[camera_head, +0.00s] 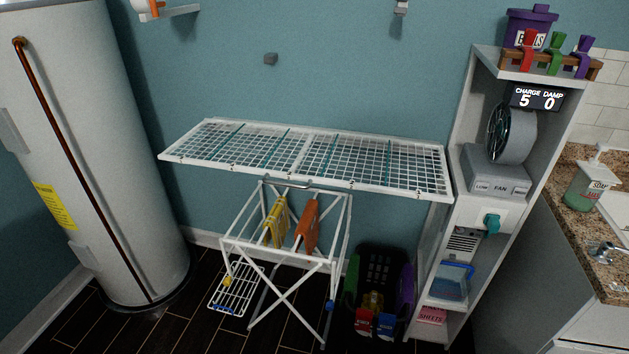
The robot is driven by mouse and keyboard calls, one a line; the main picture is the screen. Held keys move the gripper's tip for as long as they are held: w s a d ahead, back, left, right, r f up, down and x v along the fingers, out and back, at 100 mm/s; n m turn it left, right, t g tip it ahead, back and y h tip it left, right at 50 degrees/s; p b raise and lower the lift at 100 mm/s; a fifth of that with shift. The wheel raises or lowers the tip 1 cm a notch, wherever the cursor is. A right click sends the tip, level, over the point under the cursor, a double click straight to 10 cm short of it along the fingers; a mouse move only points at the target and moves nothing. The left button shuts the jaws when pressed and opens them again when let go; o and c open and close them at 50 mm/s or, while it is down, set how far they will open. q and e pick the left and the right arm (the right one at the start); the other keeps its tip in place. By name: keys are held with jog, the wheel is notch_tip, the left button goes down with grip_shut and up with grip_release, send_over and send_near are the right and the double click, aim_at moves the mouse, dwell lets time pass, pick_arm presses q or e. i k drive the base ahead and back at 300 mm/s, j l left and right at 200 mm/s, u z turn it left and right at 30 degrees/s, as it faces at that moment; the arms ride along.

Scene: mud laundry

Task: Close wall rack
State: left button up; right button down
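The wall rack (306,154) is a white wire grid panel with several teal bars. It is folded down and sticks out roughly level from the blue wall. A grey handle (286,183) sits at the middle of its front edge. The top of the grid looks empty. Neither of my grippers shows in the head view.
A white folding drying stand (262,305) with yellow and orange cloths stands below the rack. A white tank (97,150) is at the left. A shelf unit (455,215) stands close to the rack's right end. A dark basket (381,275) is on the floor.

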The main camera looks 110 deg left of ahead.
aim_at(352, 183)
jog(key=k+u, duration=0.15)
jog(key=u, duration=3.65)
